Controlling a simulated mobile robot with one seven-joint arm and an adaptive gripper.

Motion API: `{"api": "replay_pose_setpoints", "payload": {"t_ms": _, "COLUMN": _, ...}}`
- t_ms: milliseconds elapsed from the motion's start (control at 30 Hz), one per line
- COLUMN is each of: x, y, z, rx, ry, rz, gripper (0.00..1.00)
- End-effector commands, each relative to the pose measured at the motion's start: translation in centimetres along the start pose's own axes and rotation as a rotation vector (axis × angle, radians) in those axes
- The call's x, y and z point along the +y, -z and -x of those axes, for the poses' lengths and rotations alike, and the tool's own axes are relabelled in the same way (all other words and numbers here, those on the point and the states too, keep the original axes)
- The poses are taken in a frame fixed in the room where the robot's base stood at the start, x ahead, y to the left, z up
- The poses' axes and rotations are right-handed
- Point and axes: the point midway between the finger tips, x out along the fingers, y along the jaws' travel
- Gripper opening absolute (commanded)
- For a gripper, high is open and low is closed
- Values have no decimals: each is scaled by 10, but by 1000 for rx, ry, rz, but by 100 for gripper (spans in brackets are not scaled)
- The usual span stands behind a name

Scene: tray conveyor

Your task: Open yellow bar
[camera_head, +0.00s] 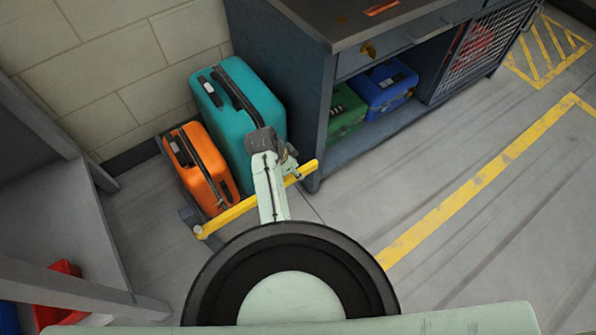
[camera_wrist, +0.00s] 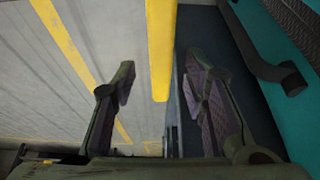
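The yellow bar (camera_head: 235,211) runs slantwise in front of the two cases in the head view, from a round pivot-like end at lower left to a free end by the cabinet's corner. My gripper (camera_head: 291,168) is over the bar's right part, partly hidden by my arm. In the wrist view the yellow bar (camera_wrist: 161,45) comes down from the top edge, and its end shows between the two fingers of my gripper (camera_wrist: 160,68). The fingers are apart, with a gap on both sides of the bar. I cannot tell how deep the bar sits between them.
An orange case (camera_head: 201,165) and a taller teal case (camera_head: 257,97) stand behind the bar against the block wall. A grey cabinet (camera_head: 292,85) with green and blue boxes is close on the right. Open floor (camera_head: 400,175) with yellow lines lies further right.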

Motion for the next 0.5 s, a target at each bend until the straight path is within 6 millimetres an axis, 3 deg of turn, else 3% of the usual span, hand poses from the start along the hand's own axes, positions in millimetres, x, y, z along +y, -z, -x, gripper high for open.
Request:
{"api": "replay_pose_setpoints", "payload": {"t_ms": 200, "x": 0, "y": 0, "z": -32, "rx": 0, "ry": 0, "rz": 0, "gripper": 40}}
{"api": "replay_pose_setpoints", "payload": {"t_ms": 500, "x": -1, "y": 0, "z": -42, "rx": 1, "ry": 3, "rz": 0, "gripper": 40}}
